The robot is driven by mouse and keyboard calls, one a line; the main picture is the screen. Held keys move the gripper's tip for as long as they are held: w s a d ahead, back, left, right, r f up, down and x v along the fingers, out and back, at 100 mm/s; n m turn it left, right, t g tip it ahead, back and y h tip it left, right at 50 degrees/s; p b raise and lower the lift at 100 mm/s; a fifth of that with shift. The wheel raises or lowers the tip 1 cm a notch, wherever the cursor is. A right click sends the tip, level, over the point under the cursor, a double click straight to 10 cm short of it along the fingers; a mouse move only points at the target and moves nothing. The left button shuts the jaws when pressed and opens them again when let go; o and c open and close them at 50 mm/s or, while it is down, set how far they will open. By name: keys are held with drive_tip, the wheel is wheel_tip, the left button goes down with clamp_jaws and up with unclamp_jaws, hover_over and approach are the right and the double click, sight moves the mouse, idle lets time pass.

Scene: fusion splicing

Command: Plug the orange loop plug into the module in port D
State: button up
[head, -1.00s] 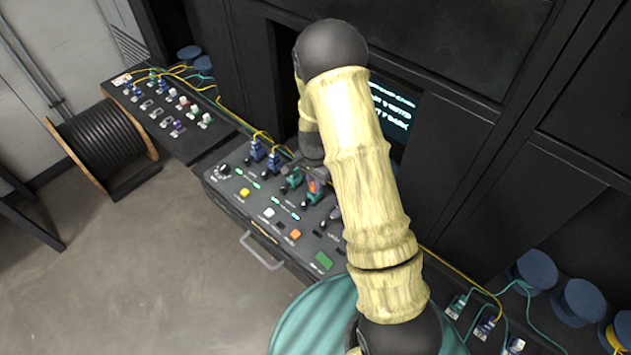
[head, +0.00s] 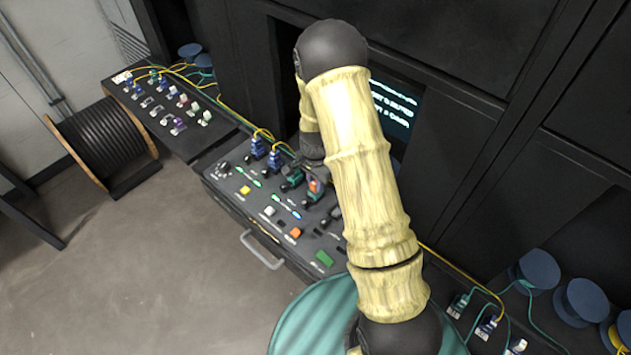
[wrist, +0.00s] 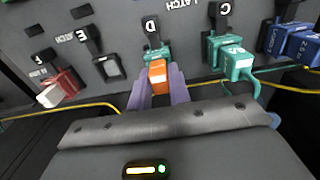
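The orange loop plug (wrist: 158,76) is between the two purple-grey fingers of my gripper (wrist: 159,88) in the wrist view, with a finger against each side. Its front end meets the teal module (wrist: 155,53) below the D label and black latch. The two look in line and touching, but how deep the plug sits cannot be told. In the head view the orange plug (head: 315,186) is a small spot at the console, beside my gripper (head: 320,180); my arm covers part of that area.
In the wrist view, port C holds a teal module with a teal plug (wrist: 237,63). Port E (wrist: 109,68) looks empty. Port F holds a red module (wrist: 66,82) with a white plug. A yellow fibre (wrist: 95,107) runs along the console. A side shelf (head: 150,108) holds several spare plugs.

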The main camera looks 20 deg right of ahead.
drive_tip(key=o, duration=0.4)
drive_tip(key=shift+o, duration=0.2)
wheel_tip(320, 180, up, 17)
drive_tip(key=b, duration=0.4)
drive_tip(key=shift+r, duration=0.2)
drive_tip(key=shift+c, duration=0.2)
